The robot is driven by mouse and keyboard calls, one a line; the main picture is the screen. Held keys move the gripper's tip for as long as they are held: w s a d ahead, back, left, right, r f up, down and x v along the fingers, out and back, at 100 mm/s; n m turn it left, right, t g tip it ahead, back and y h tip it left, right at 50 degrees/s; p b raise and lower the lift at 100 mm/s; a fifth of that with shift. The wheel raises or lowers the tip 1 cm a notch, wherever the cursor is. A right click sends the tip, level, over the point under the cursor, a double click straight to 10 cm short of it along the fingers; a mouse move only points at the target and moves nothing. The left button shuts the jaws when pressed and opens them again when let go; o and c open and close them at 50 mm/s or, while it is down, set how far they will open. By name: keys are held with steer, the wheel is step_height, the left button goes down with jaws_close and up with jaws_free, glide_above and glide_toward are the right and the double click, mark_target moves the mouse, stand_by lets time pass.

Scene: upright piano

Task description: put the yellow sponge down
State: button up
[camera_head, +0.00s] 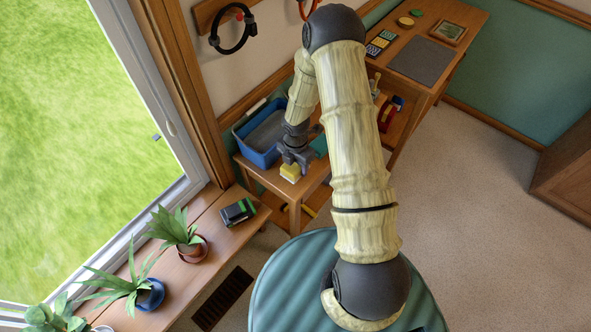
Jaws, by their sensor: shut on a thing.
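My gripper (296,161) is at the end of my arm, over the front part of a small wooden side table (259,177). It points down and is shut on the yellow sponge (290,173), a small pale yellow block. The sponge shows just below the fingers, near the table's front edge. I cannot tell whether its underside touches the tabletop or hangs a little above it. My arm hides part of the table's right side.
A blue bin (259,157) stands on the table behind the sponge. A low wooden shelf (212,242) at left holds potted plants (191,247) and a dark green box (238,212). A desk (459,29) with a grey mat (421,60) stands at back right. Carpet at right is clear.

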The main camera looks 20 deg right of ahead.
mark_target(296, 171)
steer(key=shift+f, duration=1.65)
steer(key=shift+f, duration=0.15)
steer(key=o, duration=0.9)
step_height(296, 171, up, 12)
steer(key=shift+r, duration=0.15)
